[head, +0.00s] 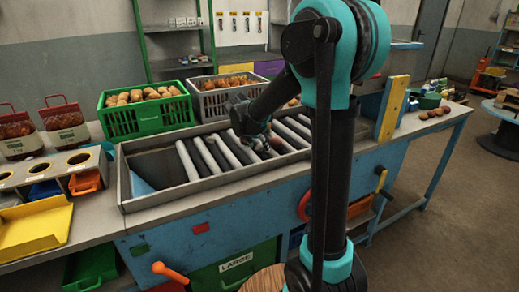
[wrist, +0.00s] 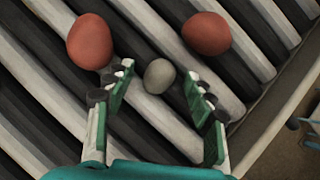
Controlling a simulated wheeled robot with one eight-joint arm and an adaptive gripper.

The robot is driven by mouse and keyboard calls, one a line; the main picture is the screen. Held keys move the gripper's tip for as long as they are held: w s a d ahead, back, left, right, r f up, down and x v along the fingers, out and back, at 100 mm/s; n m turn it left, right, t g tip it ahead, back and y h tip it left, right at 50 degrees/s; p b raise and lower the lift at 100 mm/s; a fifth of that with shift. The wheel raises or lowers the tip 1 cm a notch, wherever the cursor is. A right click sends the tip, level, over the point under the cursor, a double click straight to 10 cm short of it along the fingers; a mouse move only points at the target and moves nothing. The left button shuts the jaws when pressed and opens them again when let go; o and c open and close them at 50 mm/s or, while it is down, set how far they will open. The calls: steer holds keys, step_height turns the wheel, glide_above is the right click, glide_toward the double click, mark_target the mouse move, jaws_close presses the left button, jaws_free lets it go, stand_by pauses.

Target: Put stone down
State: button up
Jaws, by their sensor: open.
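A small grey rounded stone (wrist: 159,76) lies on the roller bed (wrist: 60,140) in the wrist view, between the tips of my gripper (wrist: 158,72). The fingers are spread, with a gap showing on both sides of the stone. In the head view my gripper (head: 262,143) is low over the sorting table's rollers (head: 205,156). The stone cannot be made out there, behind my arm and gripper.
Two reddish potatoes lie on the rollers, one at the left (wrist: 90,41) and one at the right (wrist: 206,33). A green crate of potatoes (head: 121,123) and a grey crate (head: 208,105) stand behind the table. Bagged potatoes (head: 63,122) and a yellow tray (head: 35,231) are at the left.

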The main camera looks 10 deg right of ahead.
mark_target(258, 147)
jaws_close()
steer(key=shift+r, duration=0.1)
step_height(258, 147, up, 20)
stand_by(0.7)
